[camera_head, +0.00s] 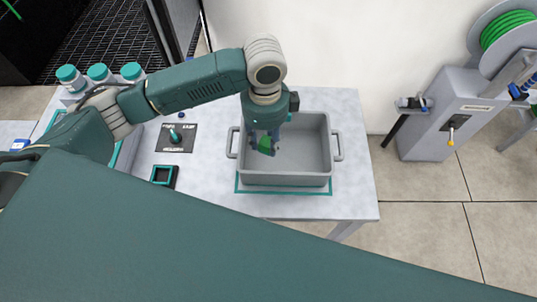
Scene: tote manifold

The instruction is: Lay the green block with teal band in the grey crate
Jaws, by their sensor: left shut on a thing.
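The grey crate (318,180) stands on the table inside a teal outline, with a handle at each side. My left arm reaches over from the left, and my left gripper (264,143) points down over the left part of the crate's opening. It is shut on the green block (266,145), which shows as a small green patch between the fingers. The teal band cannot be made out. Whether the block touches the crate floor cannot be told from this view. The rest of the crate looks empty. My right gripper is not in view.
The pale table (352,200) also bears a dark square plate with a teal knob (176,136) and a small dark teal-edged holder (164,176). Several teal-capped bottles (99,73) stand at the back left. A grey machine with a green hose reel (508,30) stands at the right.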

